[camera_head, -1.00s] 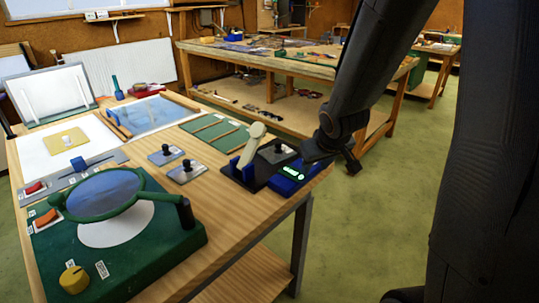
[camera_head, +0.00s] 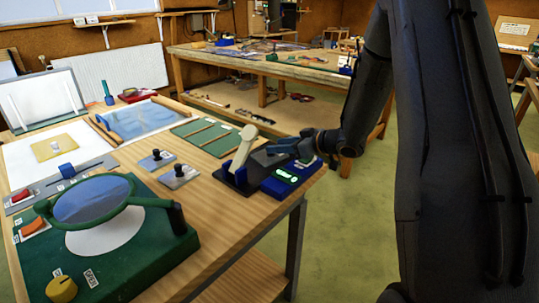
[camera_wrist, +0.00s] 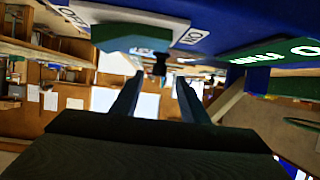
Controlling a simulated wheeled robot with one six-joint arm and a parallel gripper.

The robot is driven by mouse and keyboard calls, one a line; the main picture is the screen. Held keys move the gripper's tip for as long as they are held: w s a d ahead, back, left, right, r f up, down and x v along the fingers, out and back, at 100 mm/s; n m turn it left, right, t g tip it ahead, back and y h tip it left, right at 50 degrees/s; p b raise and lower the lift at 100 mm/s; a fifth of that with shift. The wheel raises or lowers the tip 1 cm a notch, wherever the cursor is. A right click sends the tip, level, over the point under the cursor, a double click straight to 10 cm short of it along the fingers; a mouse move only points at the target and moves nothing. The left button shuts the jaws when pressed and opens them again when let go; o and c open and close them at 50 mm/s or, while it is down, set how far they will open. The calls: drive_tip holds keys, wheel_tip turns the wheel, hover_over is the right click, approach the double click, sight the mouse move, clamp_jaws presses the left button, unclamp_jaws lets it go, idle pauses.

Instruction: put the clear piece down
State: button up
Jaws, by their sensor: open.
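My gripper (camera_head: 305,146) is open at the bench's right edge, just above and behind a blue device (camera_head: 287,178) with a lit green display. In the wrist view my gripper (camera_wrist: 160,82) has its two fingers apart. Nothing shows clamped between them. I cannot pick out the clear piece for sure. Two small grey plates with black knobs, one farther (camera_head: 157,160) and one nearer (camera_head: 179,177), lie mid-bench. A yellow piece (camera_head: 53,150) lies on the white board.
A cream lever (camera_head: 243,148) stands left of the gripper, close to it. A green slotted tray (camera_head: 214,137) and a blue-glazed wooden frame (camera_head: 140,120) lie behind. A round magnifier (camera_head: 95,200) on a green base fills the front left. Bare wood (camera_head: 225,215) shows in front.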

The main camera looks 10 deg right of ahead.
drive_tip(key=shift+p+x, duration=0.65)
drive_tip(key=shift+x, duration=1.55)
drive_tip(key=shift+d+f, duration=0.1)
drive_tip(key=shift+f, duration=0.05)
drive_tip(key=c, duration=0.9)
drive_tip(key=shift+c, duration=0.3)
